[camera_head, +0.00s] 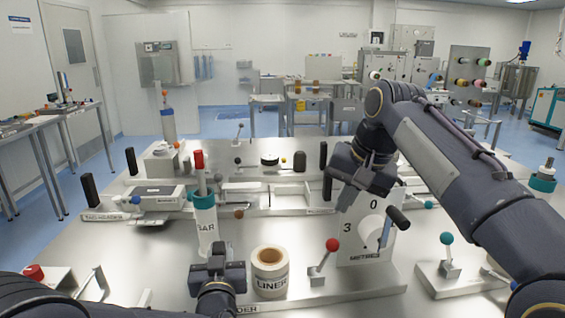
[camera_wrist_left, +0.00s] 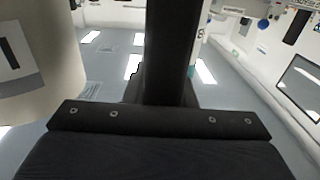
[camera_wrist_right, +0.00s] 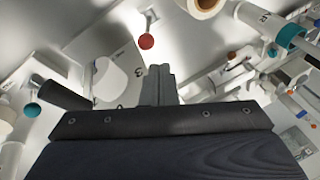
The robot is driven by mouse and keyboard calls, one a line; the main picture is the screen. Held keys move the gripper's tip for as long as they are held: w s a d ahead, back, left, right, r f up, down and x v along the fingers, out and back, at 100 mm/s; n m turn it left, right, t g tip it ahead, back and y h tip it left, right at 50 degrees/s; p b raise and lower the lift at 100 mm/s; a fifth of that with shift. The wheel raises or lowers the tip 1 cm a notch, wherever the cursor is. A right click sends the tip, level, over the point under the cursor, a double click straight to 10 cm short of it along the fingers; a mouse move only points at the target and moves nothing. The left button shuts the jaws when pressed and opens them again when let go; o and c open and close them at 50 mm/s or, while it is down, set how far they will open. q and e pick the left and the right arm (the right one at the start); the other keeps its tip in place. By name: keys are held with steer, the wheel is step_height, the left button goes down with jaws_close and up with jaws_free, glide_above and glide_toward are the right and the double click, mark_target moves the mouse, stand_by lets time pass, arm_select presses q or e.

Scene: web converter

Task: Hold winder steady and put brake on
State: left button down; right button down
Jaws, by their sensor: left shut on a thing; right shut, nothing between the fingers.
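The front steel plate, its label (camera_head: 247,308) showing only "DER", seems to be the winder. It carries a red-ball lever (camera_head: 332,246) and a white METRES panel (camera_head: 362,250) with a black-handled crank (camera_head: 398,217). My left gripper (camera_head: 222,262) is shut beside the LINER roll (camera_head: 270,272); in the left wrist view a black upright bar (camera_wrist_left: 172,50) rises between its fingers. My right gripper (camera_head: 345,198) is shut and empty above the METRES panel's top edge. In the right wrist view its fingers (camera_wrist_right: 158,80) lie below the red ball (camera_wrist_right: 147,41), apart from it. Which part is the brake is not marked.
A teal-ball lever (camera_head: 447,240) stands on a separate plate at right. A red-topped teal and white cylinder (camera_head: 203,215) stands behind my left gripper. Black upright handles (camera_head: 90,187) and other fixtures fill the back.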

arm_select(q)
steer(key=shift+f, duration=0.3)
steer(key=c, duration=1.5)
jaws_free()
steer(key=shift+c, duration=0.2)
steer(key=o, duration=0.4)
steer(key=shift+r, duration=0.25)
steer(key=s, duration=1.2)
steer(key=shift+d, duration=0.35)
